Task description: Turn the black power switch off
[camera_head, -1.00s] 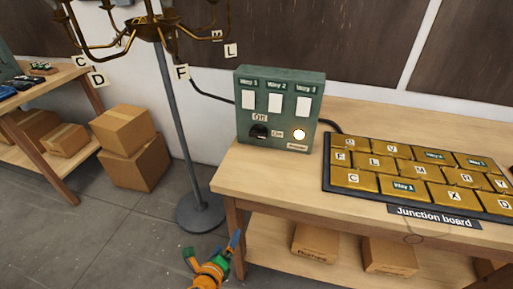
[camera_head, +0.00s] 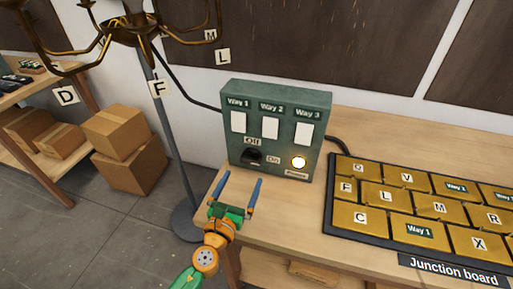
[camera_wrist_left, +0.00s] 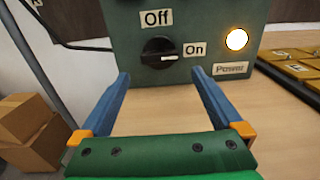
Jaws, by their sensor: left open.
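The black power switch (camera_head: 252,157) is a round knob low on the front of the green control box (camera_head: 273,104). In the left wrist view the knob (camera_wrist_left: 160,53) has its white pointer line toward the "On" label (camera_wrist_left: 194,49); the "Off" label (camera_wrist_left: 156,18) is above it. The round Power lamp (camera_head: 299,162) at its right glows. My left gripper (camera_head: 240,178) is open and empty, in front of and below the switch, apart from it. In the left wrist view its two blue fingers (camera_wrist_left: 160,80) point toward the box on either side of the knob. My right gripper is not in view.
The junction board (camera_head: 328,215) with gold lettered tiles lies on the wooden table (camera_head: 285,225), right of the box. Cardboard boxes (camera_head: 130,150) sit on the floor at left.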

